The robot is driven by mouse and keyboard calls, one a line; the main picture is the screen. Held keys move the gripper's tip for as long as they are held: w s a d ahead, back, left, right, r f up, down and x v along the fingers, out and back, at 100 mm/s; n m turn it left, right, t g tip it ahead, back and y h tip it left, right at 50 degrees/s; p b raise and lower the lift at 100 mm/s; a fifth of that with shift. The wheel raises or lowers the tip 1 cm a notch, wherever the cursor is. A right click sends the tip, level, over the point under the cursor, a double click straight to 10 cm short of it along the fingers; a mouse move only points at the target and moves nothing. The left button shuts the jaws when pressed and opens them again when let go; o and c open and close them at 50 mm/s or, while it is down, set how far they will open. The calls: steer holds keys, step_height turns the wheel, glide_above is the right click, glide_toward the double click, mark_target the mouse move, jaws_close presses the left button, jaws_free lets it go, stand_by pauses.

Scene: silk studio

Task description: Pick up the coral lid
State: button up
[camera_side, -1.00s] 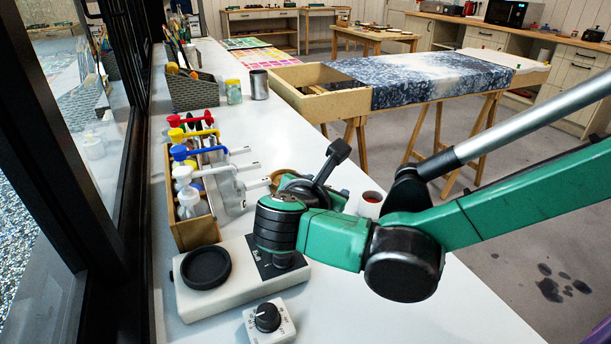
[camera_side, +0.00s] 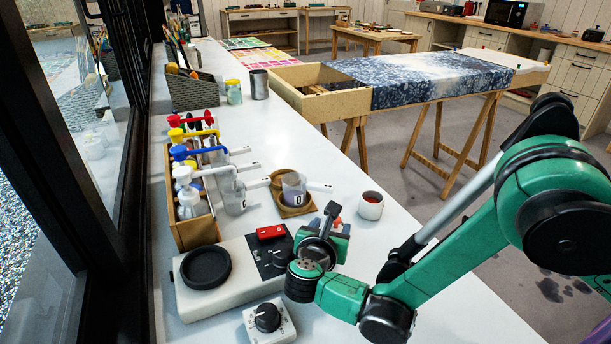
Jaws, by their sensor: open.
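A white cup with red liquid (camera_side: 370,206) stands close to the right. A clear beaker (camera_side: 294,190) sits on a wooden tray (camera_side: 285,211) behind. The white device (camera_side: 213,292) carries a red block (camera_side: 271,232). A dial box (camera_side: 268,319) is in front. A bottle rack (camera_side: 194,234) stands left.

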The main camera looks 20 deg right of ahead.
mark_target(371, 205)
steer(key=x, duration=0.7)
steer(key=shift+s+d+r, duration=0.1)
steer(key=shift+s, duration=0.05)
jaws_close()
